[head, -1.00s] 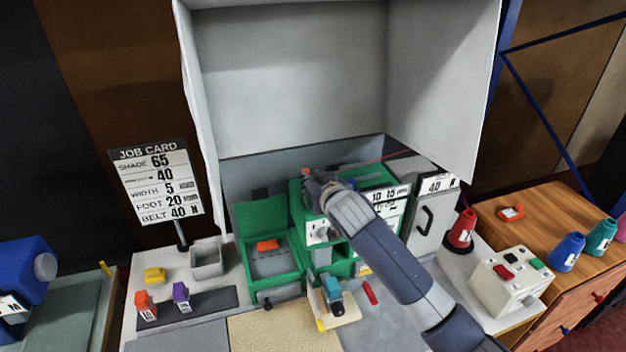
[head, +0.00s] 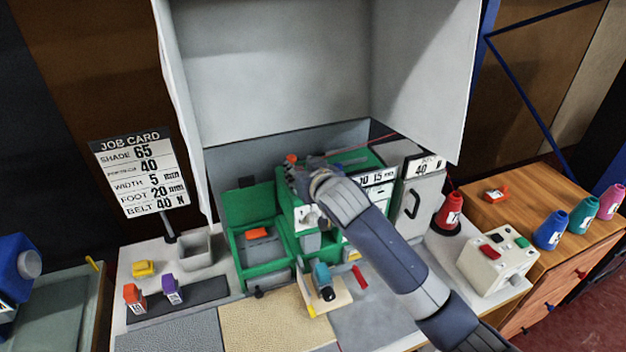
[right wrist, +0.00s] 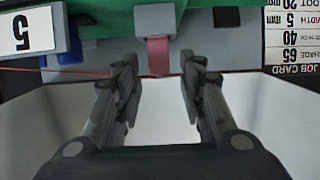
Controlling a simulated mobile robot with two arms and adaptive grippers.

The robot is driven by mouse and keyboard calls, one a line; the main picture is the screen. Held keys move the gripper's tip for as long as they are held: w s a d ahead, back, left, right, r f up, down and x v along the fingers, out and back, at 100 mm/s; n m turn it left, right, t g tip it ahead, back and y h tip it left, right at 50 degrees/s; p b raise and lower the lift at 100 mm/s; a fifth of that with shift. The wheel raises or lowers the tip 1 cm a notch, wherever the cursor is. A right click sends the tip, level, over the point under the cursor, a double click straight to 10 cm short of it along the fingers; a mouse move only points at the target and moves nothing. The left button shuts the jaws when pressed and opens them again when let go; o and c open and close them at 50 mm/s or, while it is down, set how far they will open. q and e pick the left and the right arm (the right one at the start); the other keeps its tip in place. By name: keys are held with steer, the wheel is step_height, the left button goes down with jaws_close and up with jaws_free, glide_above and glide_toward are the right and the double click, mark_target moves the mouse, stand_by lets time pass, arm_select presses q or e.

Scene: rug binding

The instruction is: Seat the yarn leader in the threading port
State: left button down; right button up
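A green machine (head: 284,195) stands on the bench in the head view. My right gripper (head: 300,172) is over its top, next to a small red-orange piece (head: 291,158). In the right wrist view, my right gripper (right wrist: 158,72) is open, with a clear gap between its fingers. A red tab (right wrist: 158,55), apparently the yarn leader, hangs at a grey block (right wrist: 155,18), between and just beyond the fingertips. Neither finger visibly touches it. A thin red yarn (right wrist: 60,71) runs left from near it. I cannot make out the threading port for sure. My left gripper is not in view.
A job card (head: 142,172) stands at the left. A grey cabinet (head: 416,205), a red cone (head: 449,212) and a white button box (head: 496,256) are at the right. A small board with a teal tool (head: 322,280) lies in front of the machine. A tall grey hood (head: 280,70) rises behind.

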steer(key=b+v, duration=0.2)
steer(key=v, duration=0.7)
steer(key=shift+s, duration=0.25)
steer(key=shift+d, duration=0.1)
